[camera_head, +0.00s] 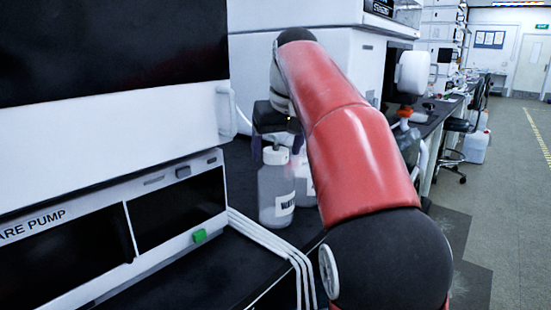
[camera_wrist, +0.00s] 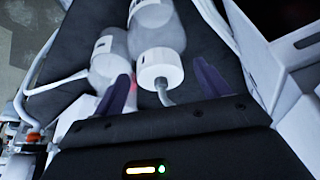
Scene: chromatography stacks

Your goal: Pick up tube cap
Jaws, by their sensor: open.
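The white tube cap (camera_wrist: 160,68) sits on a translucent bottle (camera_wrist: 157,28), and a short grey tube comes out of its top in the wrist view. In the head view the cap (camera_head: 276,156) tops the upright bottle (camera_head: 274,192), which has a water label. My gripper (camera_wrist: 163,84) is open, with one purple finger on each side of the cap and apparent gaps between. In the head view my gripper (camera_head: 275,143) is above the bottle, partly hidden by my red arm. Whether the fingers are level with the cap is unclear.
A second bottle (camera_wrist: 108,60) stands close on the left in the wrist view. White tubing (camera_head: 265,235) runs along the black bench. The pump unit (camera_head: 110,235) stands at left, and a large white instrument (camera_head: 345,60) is behind.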

